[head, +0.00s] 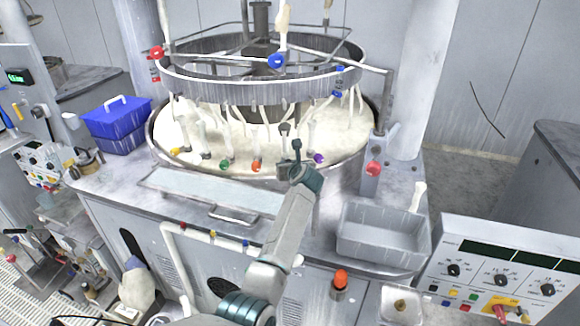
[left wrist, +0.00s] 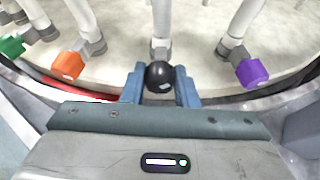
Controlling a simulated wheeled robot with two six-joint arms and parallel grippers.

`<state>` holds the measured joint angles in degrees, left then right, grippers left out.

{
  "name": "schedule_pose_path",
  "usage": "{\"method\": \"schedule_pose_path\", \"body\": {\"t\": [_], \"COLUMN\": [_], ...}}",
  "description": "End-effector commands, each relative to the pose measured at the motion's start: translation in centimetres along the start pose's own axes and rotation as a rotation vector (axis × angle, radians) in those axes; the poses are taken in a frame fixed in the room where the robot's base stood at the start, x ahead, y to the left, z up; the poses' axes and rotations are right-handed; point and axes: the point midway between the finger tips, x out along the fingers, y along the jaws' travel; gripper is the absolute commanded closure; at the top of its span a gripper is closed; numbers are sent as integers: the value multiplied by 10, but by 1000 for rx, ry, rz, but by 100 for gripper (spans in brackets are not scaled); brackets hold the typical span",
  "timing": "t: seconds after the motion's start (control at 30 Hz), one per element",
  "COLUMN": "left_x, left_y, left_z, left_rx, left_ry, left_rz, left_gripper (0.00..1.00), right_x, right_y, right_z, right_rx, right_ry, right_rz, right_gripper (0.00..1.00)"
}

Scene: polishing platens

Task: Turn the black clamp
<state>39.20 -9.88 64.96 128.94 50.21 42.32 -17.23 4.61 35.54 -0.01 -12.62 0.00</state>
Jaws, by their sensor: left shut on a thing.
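The black clamp (left wrist: 160,74) is a round black knob at the foot of a white upright tube, in the middle of the left wrist view. My left gripper (left wrist: 160,86) has one blue-grey finger on each side of the knob and is shut on it. In the head view my left gripper (head: 297,150) is at the front rim of the round platen basin (head: 365,135), between the orange clamp (head: 256,166) and the purple clamp (head: 319,158). There the fingers and wrist largely hide the black clamp. My right gripper is in neither view.
A green clamp (head: 225,164) and a yellow clamp (head: 175,151) sit farther left along the basin. A metal ring frame (head: 230,92) stands above. A grey bin (head: 384,237) is at the right of the counter, and a blue box (head: 117,124) at the left.

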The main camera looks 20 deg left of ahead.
Motion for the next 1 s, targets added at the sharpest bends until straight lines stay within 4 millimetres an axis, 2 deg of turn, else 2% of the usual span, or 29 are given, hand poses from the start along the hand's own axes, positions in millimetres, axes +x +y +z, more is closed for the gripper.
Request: {"method": "schedule_pose_path", "body": {"t": [0.03,0.2,0.33,0.6,0.63,0.73,1.0], "left_x": [2,2,1,0,0,0,0], "left_y": [1,3,3,2,2,2,2], "left_z": [-4,-4,-1,0,0,0,0], "left_rx": [-47,-217,-275,-279,-279,-279,-278], "left_ry": [-3,-5,-3,-2,-2,-2,-1], "left_rz": [-18,-88,-114,-116,-116,-116,-116], "left_gripper": [96,96,96,96,69,51,51], "right_x": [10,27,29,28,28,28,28], "right_y": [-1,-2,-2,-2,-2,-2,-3], "right_z": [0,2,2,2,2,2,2], "right_rx": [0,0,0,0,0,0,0], "right_ry": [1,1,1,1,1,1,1], "right_rz": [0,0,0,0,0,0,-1], "right_gripper": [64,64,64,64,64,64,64]}}
